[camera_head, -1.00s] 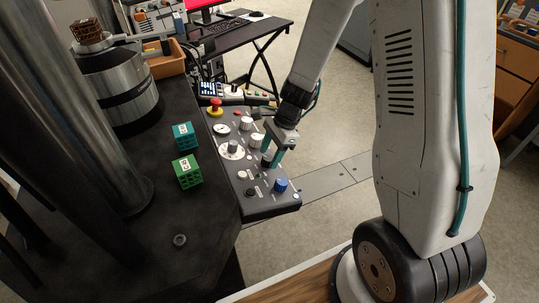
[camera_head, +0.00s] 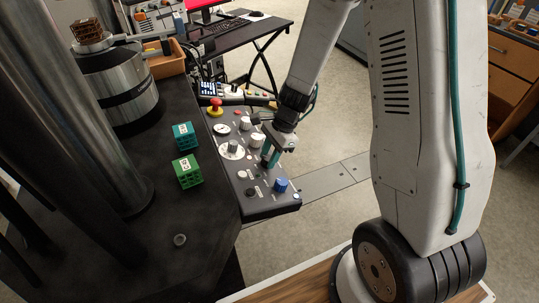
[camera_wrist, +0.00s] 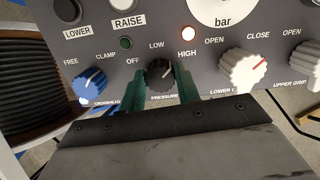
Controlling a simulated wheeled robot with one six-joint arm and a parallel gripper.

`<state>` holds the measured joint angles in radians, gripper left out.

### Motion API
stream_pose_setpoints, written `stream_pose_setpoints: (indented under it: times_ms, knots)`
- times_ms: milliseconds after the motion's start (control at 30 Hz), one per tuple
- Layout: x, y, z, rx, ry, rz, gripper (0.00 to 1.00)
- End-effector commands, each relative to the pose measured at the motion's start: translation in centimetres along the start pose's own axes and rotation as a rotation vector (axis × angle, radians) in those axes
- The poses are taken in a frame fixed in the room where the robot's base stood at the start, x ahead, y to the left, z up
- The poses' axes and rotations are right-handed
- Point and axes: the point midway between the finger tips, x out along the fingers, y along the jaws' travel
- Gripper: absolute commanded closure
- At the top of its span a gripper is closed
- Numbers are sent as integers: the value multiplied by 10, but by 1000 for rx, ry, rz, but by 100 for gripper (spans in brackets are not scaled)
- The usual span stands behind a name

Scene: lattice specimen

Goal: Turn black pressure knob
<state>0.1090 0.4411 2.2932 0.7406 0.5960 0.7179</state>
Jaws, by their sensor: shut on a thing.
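The black pressure knob (camera_wrist: 160,74) sits on the grey control panel (camera_wrist: 215,60), under the labels OFF, LOW and HIGH. In the wrist view, the two green fingers of my gripper (camera_wrist: 161,82) are on either side of it, shut on the knob. The white pointer mark on the knob points up and to the right. In the head view, my gripper (camera_head: 270,160) reaches down onto the panel (camera_head: 236,178) and hides most of the knob.
A blue knob (camera_wrist: 90,82) is left of the pressure knob and a white knob (camera_wrist: 242,68) is right of it. A red emergency button (camera_head: 215,104) stands at the panel's far end. Teal (camera_head: 184,136) and green (camera_head: 187,171) lattice cubes sit on the black table.

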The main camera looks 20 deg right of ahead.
Motion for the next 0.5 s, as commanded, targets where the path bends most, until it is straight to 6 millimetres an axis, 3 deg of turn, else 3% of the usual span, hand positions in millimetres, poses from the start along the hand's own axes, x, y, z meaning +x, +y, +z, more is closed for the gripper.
stream_pose_setpoints:
  times_ms: [500]
  knots:
    - [-1, -1, 0, -408, 0, 52, 91]
